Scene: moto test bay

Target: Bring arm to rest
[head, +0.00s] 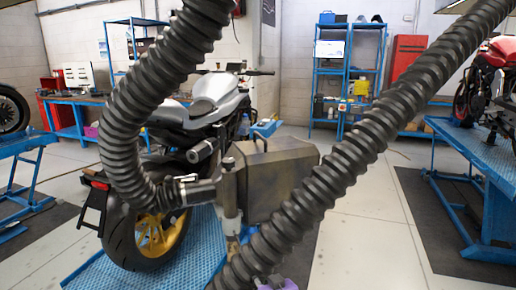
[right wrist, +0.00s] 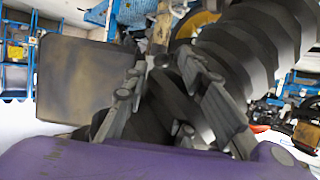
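My right gripper (right wrist: 163,72) shows in the right wrist view, with its grey fingers apart above its purple body. Dark material lies between the fingers. I cannot tell whether they grip it or whether it is hose behind them. In the head view only a bit of purple (head: 275,284) shows at the bottom edge, beside the black corrugated hose (head: 345,165). That hose crosses close in front, and it also shows in the right wrist view (right wrist: 250,45). My left gripper is not in view.
A second corrugated hose (head: 125,120) curves down to a fitting by a metal box (head: 275,180). A motorcycle (head: 205,105) stands behind on a blue lift (head: 195,255). Another blue lift (head: 490,180) carries a red motorcycle (head: 490,75). Blue shelves (head: 330,75) stand at the back wall.

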